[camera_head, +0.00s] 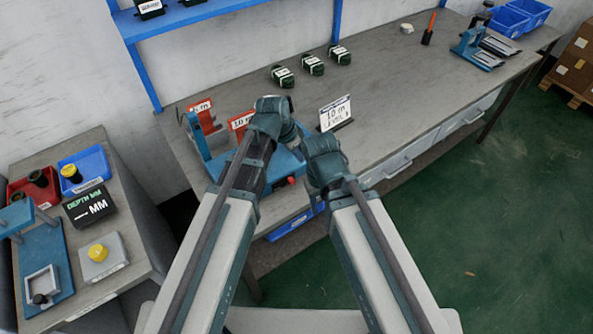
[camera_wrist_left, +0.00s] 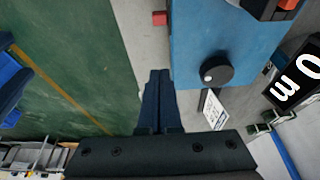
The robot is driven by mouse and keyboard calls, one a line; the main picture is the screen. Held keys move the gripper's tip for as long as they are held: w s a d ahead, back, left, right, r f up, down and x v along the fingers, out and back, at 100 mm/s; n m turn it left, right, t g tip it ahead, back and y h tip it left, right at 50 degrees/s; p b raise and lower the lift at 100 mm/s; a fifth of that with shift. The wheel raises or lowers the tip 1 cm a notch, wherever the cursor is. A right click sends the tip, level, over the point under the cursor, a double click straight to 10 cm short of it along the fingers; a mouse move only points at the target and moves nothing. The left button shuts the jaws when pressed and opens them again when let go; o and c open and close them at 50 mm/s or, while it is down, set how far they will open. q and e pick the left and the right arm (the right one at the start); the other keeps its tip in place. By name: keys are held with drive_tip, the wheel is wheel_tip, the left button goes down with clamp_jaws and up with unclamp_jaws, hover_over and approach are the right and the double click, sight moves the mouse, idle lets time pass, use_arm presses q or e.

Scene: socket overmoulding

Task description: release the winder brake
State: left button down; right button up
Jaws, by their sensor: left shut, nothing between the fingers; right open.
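The winder is a blue machine on the bench, partly hidden behind my left arm; its blue base (camera_head: 222,163) and a red part (camera_head: 292,181) at its front edge show. In the left wrist view the blue base (camera_wrist_left: 190,45) carries a round black knob (camera_wrist_left: 217,70) with a white dot, and the red part (camera_wrist_left: 160,18) sticks out from its edge. I cannot tell which part is the brake. My left gripper (camera_wrist_left: 158,75) is shut and empty, beside the base edge and apart from the knob. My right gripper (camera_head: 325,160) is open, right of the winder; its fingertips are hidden.
A sign (camera_head: 335,112) stands on the bench right of the winder, with several dark coils (camera_head: 312,65) behind. A side table (camera_head: 120,240) with bins stands at left. The bench (camera_head: 410,85) is clear in its middle right. A blue tray (camera_head: 290,225) sits below the bench top.

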sight(291, 180)
use_arm(q)
drive_tip(key=shift+f, duration=0.1)
drive_tip(key=b+x, duration=1)
drive_tip(key=shift+f, duration=0.15)
drive_tip(key=s+a, duration=0.2)
drive_tip(key=a, duration=0.1)
drive_tip(key=shift+s+r+p, duration=0.15)
drive_tip(key=shift+r+p, duration=0.15)
drive_tip(key=shift+r, duration=0.05)
drive_tip(key=shift+a, duration=0.1)
drive_tip(key=shift+s, duration=0.1)
drive_tip(key=shift+s+a, duration=0.7)
drive_tip(key=shift+a, duration=0.25)
drive_tip(key=shift+s+a, duration=0.7)
drive_tip(key=shift+a, duration=0.3)
